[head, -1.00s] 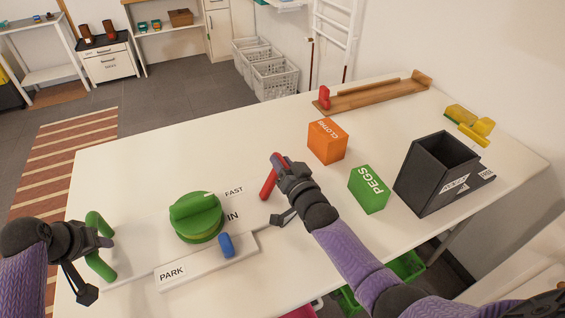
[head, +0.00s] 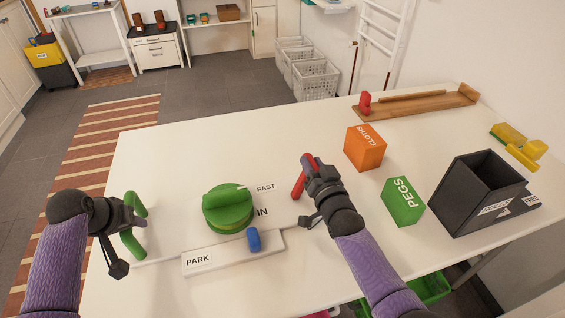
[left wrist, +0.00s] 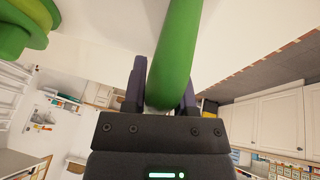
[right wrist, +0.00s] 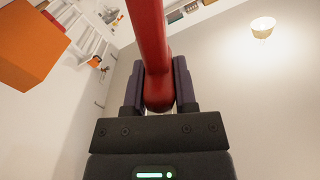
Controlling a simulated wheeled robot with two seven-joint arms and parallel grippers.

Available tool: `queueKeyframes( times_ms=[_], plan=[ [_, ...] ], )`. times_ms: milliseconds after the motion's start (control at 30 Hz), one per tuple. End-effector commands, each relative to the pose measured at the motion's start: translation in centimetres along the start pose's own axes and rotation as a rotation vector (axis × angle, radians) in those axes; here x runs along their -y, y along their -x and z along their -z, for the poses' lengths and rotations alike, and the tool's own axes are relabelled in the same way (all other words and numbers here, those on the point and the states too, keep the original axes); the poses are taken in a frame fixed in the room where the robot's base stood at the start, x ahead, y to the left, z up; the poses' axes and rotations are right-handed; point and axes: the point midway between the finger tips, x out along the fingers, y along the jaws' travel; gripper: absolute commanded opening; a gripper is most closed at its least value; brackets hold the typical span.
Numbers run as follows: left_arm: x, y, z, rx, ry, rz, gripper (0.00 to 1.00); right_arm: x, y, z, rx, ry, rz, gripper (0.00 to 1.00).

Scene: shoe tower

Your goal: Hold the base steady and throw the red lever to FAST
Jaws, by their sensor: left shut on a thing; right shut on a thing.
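The white base (head: 170,243) lies on the table, with a green knob (head: 228,208) near its middle and labels FAST, IN and PARK. A blue slider (head: 254,239) sits by the PARK strip (head: 225,258). My left gripper (head: 134,216) is shut on the green handle (head: 133,243) at the base's left end; the handle also runs between the fingers in the left wrist view (left wrist: 176,60). My right gripper (head: 309,174) is shut on the red lever (head: 298,186) at the right end; the lever stands between the fingers in the right wrist view (right wrist: 150,40). The lever's foot is partly hidden.
An orange CLOTHS box (head: 365,148), a green PEGS box (head: 403,201) and a black open bin (head: 478,193) stand right of my right arm. A wooden rack (head: 420,103) and a yellow object (head: 520,145) lie behind them. The table's back left is clear.

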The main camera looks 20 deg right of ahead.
Motion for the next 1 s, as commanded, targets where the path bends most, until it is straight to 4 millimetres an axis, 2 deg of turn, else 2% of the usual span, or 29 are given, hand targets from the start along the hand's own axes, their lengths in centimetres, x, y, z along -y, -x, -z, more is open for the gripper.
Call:
queueKeyframes(
  times_ms=[500,1000],
  plan=[
    [-0.1,-0.1,0.0,0.001,-0.001,-0.003,0.00,4.8,0.0,-1.2,0.001,0.466,0.002,0.00],
    [-0.1,-0.1,-0.1,0.002,-0.001,-0.003,0.00,7.4,0.0,-3.2,0.002,0.794,0.001,0.00]
  ],
)
